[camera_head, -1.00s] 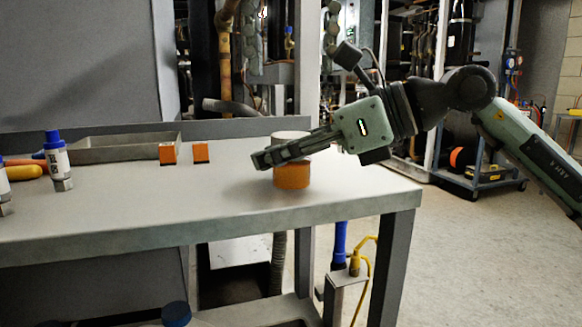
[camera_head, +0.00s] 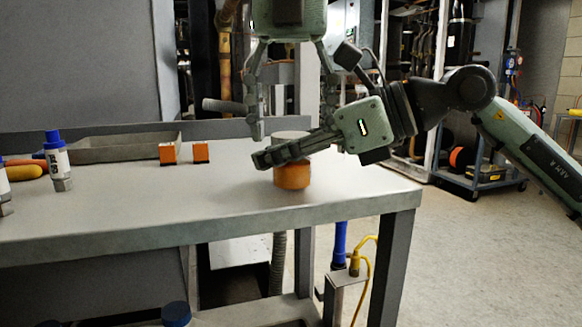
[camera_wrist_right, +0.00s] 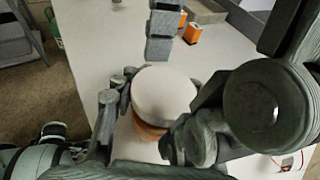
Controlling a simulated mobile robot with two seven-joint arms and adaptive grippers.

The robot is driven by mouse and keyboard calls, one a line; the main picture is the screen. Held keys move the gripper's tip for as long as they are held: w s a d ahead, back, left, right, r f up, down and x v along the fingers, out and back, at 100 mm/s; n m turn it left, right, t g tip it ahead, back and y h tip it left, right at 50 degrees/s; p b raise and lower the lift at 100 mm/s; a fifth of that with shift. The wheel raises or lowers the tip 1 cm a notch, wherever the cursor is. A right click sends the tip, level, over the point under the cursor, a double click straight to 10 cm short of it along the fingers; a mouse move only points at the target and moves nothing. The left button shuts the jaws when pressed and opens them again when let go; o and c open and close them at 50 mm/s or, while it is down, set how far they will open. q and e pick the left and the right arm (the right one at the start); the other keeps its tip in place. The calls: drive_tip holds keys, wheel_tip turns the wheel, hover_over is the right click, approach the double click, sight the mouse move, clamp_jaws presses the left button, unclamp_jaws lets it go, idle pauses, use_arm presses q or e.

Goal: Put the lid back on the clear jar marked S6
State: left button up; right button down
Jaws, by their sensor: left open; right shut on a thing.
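A round container (camera_head: 292,176) with an orange lower body and a pale, flat top (camera_head: 291,137) stands upright on the bench near its right end. The pale top looks like a lid and fills the middle of the right wrist view (camera_wrist_right: 164,94). No S6 mark is readable. My right gripper (camera_head: 275,157) comes in from the right and is shut on the container's side. My left gripper (camera_head: 292,124) points down from above, open, its fingers apart on either side of the pale top. One left finger shows in the right wrist view (camera_wrist_right: 163,30).
Two small orange blocks (camera_head: 169,153) (camera_head: 201,152) and a grey tray (camera_head: 110,148) lie to the left. White bottles with blue caps (camera_head: 58,160) stand at far left. A blue cap (camera_head: 176,313) shows below the bench (camera_head: 150,210). The bench front is clear.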

sight(292, 134)
use_arm(q)
drive_tip(key=c, duration=1.2)
drive_tip(key=m, duration=0.5)
drive_tip(key=shift+d, duration=0.1)
drive_tip(key=shift+c, duration=0.2)
drive_tip(key=m, duration=0.4)
drive_tip(key=o, duration=1.4)
drive_tip(key=shift+c, duration=0.2)
wheel_tip(292, 134, up, 8)
drive_tip(key=shift+f, duration=0.25)
